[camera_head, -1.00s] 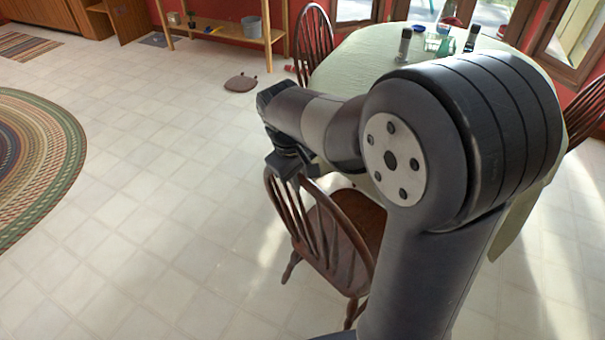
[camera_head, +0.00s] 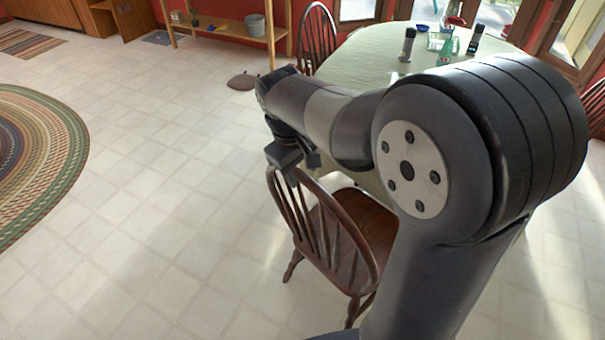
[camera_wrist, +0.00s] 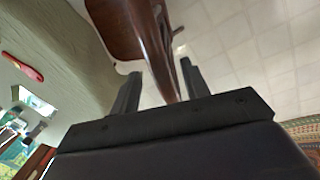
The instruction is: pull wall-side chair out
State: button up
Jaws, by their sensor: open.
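A dark brown wooden chair (camera_head: 368,222) with a spindle back stands at the near side of the table, in the middle of the head view. My gripper (camera_head: 293,172) is at the top of its curved backrest. In the wrist view the open gripper (camera_wrist: 160,88) has its two fingers on either side of the chair's back rail (camera_wrist: 150,38), with gaps visible beside the rail. The chair's right side is hidden behind my arm. A second dark chair (camera_head: 317,38) stands at the table's far left, and part of a third (camera_head: 596,105) shows at the right edge.
A table with a pale green cloth (camera_head: 365,60) stands behind my arm, with bottles and glassware on it. A brown cushion-like item (camera_head: 242,82) lies on the floor. A braided rug (camera_head: 40,150) is at left. The tiled floor between rug and chair is clear.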

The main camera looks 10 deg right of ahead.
notch_tip(320, 180, up, 8)
jog(key=a, duration=0.1)
jog(key=shift+s+a, duration=0.2)
jog(key=shift+s, duration=0.25)
jog(key=f, duration=0.3)
jog(key=d+f, duration=0.1)
jog(key=f, duration=0.3)
jog(key=w+d+f, duration=0.1)
jog(key=f, duration=0.2)
jog(key=shift+w+f, duration=0.1)
jog(key=shift+f, duration=0.15)
jog(key=shift+w+d, duration=0.25)
jog(key=shift+d, duration=0.05)
jog(key=shift+a, duration=0.1)
jog(key=shift+r, duration=0.1)
